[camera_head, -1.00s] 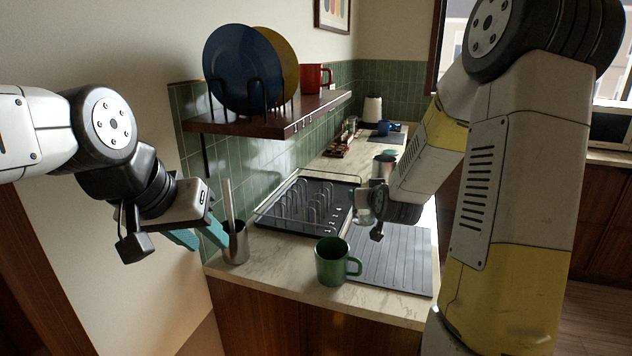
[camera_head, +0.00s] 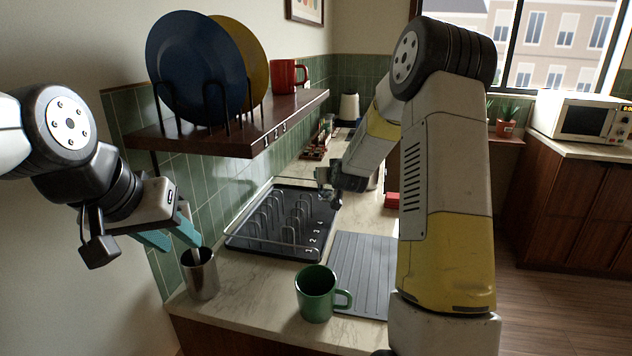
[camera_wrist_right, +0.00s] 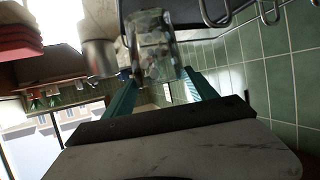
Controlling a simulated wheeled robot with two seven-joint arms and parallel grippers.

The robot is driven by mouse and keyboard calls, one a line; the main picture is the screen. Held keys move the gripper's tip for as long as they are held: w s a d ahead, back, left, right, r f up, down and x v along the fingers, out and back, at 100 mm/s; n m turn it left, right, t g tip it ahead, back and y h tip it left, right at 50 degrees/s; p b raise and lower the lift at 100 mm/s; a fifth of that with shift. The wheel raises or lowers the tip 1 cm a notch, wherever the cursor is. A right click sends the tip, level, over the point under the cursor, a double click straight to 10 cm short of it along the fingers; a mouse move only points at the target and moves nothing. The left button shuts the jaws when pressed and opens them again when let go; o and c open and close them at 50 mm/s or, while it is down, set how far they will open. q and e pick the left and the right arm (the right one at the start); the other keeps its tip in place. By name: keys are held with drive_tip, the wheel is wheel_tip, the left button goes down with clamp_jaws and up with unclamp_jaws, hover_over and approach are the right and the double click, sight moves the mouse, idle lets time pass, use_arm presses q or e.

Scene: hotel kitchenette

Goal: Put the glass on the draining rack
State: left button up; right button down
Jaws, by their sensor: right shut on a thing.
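The clear glass (camera_wrist_right: 155,50) is held between the teal fingers of my right gripper (camera_wrist_right: 160,78) in the right wrist view. In the head view my right gripper (camera_head: 328,186) is at the far right corner of the black draining rack (camera_head: 240,243), and the glass is hard to make out there. The rack has upright wire loops and numbers along its right edge; part of it shows at the top of the wrist view (camera_wrist_right: 190,12). I cannot tell whether the glass touches it.
The metal cup (camera_head: 199,278) and a green mug (camera_head: 316,295) stand at the front of the counter. A grey ridged mat (camera_head: 362,270) lies right of the rack. A shelf (camera_head: 240,135) with plates (camera_head: 195,70) and a red mug (camera_head: 288,76) overhangs the rack.

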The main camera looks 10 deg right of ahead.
drive_tip(key=w, duration=0.3)
drive_tip(key=shift+w+a+f, duration=0.1)
drive_tip(key=shift+w+f, duration=0.05)
drive_tip(key=shift+w, duration=0.15)
drive_tip(key=shift+w+f, duration=0.1)
drive_tip(key=shift+f, duration=1.6)
drive_tip(key=shift+f, duration=0.15)
drive_tip(key=shift+c, duration=1.3)
unclamp_jaws()
